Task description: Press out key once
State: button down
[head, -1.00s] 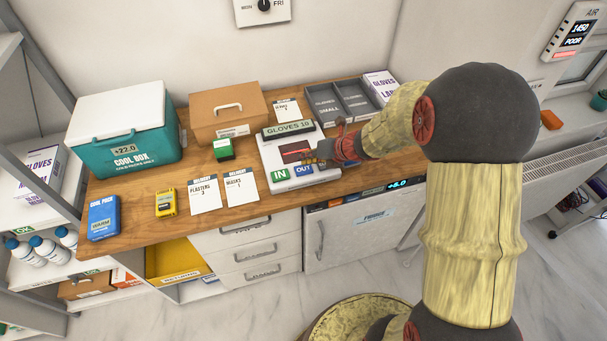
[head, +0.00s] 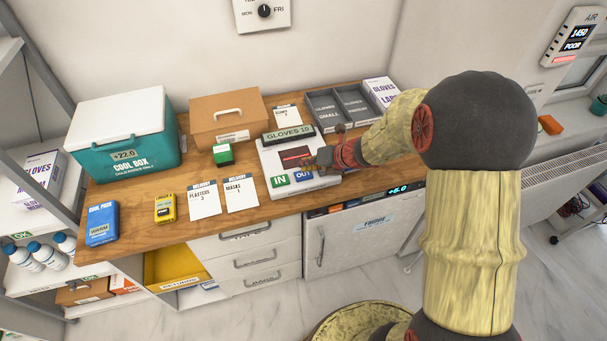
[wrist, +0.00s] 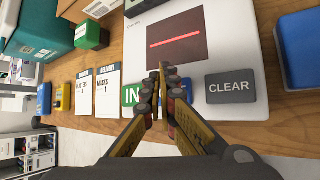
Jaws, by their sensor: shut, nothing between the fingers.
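The white stock terminal (head: 266,151) lies on the wooden counter, with a green IN key (head: 279,180) and a blue OUT key (head: 303,177) along its front edge. Its display (head: 288,133) reads GLOVES 10. My gripper (head: 312,163) is shut and empty, its tips just behind the OUT key in the head view. In the wrist view, my fingertips (wrist: 162,70) show over the terminal, near the lower edge of its dark scan window (wrist: 177,42). There my fingers hide most of the OUT key, between the IN key (wrist: 131,95) and the grey CLEAR key (wrist: 230,87). Contact cannot be told.
Delivery cards (head: 204,197), a yellow device (head: 165,208) and a blue cool pack (head: 102,223) lie left of the terminal. A green stamp-like block (head: 222,154) and a cardboard box (head: 228,117) stand close by. Grey trays (head: 325,110) are behind, right.

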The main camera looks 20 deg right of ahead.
aim_at(306, 173)
jog(key=shift+f, duration=0.1)
dwell(0.5)
jog(key=shift+f, duration=0.35)
jog(key=shift+f+b, duration=0.55)
jog(key=shift+b, duration=0.05)
dwell(0.6)
jog(key=shift+r, duration=0.15)
jog(key=shift+r+p, duration=0.85)
jog(key=shift+p, duration=0.1)
notch_tip(306, 173, up, 5)
jog(key=p, duration=0.5)
dwell(0.8)
